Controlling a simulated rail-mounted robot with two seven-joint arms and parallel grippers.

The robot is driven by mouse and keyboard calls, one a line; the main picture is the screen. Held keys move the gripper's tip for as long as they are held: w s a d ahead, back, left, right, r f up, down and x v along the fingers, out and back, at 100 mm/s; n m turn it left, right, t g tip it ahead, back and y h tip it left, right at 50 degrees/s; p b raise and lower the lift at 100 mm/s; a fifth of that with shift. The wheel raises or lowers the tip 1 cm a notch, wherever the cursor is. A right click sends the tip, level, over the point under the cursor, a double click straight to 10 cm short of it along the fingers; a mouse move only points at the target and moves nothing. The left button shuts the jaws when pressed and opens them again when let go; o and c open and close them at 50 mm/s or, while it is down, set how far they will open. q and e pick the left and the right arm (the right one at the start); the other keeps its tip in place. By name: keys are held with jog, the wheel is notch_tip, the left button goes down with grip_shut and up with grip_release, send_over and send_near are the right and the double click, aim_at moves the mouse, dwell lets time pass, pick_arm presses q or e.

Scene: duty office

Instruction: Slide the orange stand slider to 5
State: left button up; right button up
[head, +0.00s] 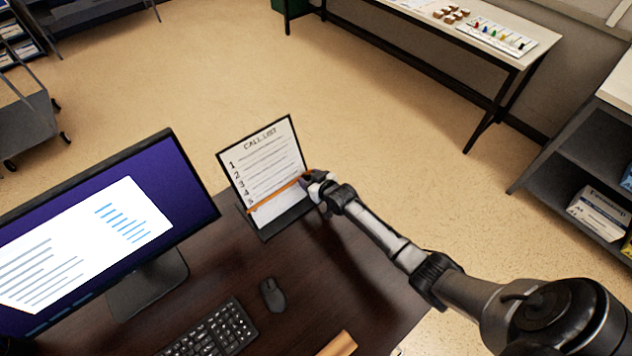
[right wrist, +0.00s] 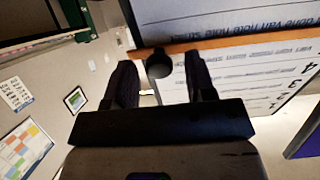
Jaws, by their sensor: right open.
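The call list stand (head: 262,160) is a white numbered board in a dark frame, upright on the desk. The orange slider (head: 272,196) is a thin bar across its lower part; in the head view its left end lies by the 5. In the right wrist view the slider (right wrist: 240,52) appears upside down, beside row 4, with the 5 not readable. My right gripper (head: 314,182) is at the board's right edge. Its open fingers (right wrist: 162,82) stand on either side of the slider's dark knob (right wrist: 158,64); contact is unclear. My left gripper is not in view.
A monitor (head: 100,225) stands left of the board. A keyboard (head: 212,330) and a mouse (head: 272,294) lie in front on the dark desk (head: 300,285). A side table (head: 400,12) and shelves (head: 590,150) stand beyond open floor.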

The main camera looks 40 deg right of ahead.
jog(key=d+p+v, duration=0.1)
jog(key=p+v, duration=0.1)
jog(key=v, duration=1.1)
jog(key=shift+s+a+p, duration=0.35)
jog(key=shift+a, duration=0.15)
jog(key=shift+r, duration=0.1)
